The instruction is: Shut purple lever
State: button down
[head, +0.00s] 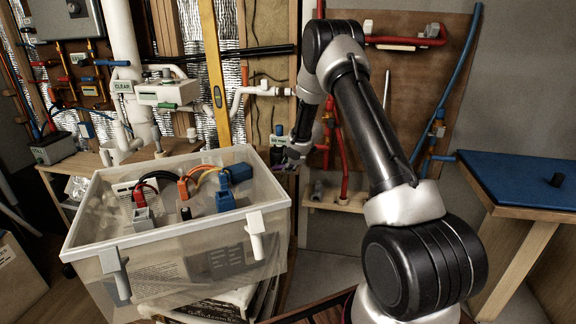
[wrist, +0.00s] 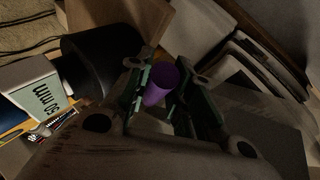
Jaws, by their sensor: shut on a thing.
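The purple lever (wrist: 162,82) is a smooth purple cylinder, seen in the middle of the wrist view. My gripper (wrist: 158,97) has one finger on each side of it and is shut on it. The lever's rounded end shows between the fingers; its base and pivot are hidden. In the head view my gripper (head: 293,150) is at the back, just right of the clear bin's far corner, low in front of the pipe wall.
A clear plastic bin (head: 190,252) with cables and connectors stands front left. Red pipes (head: 341,150) rise close to my gripper's right. A blue-topped table (head: 520,180) is at right. A dark cylinder (wrist: 98,60) lies left in the wrist view.

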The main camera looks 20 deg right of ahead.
jog(key=shift+s+d+f+m+t+y, duration=0.15)
jog(key=shift+f+m+t+y, duration=0.25)
jog(key=shift+f+t+y, duration=0.7)
jog(key=shift+r+y, duration=0.1)
jog(key=shift+y, duration=0.2)
jog(key=c, duration=1.5)
grip_release()
jog(key=shift+r, duration=0.1)
jog(key=shift+s+d+r, duration=0.15)
jog(key=shift+s+r, duration=0.1)
jog(key=v, duration=1.1)
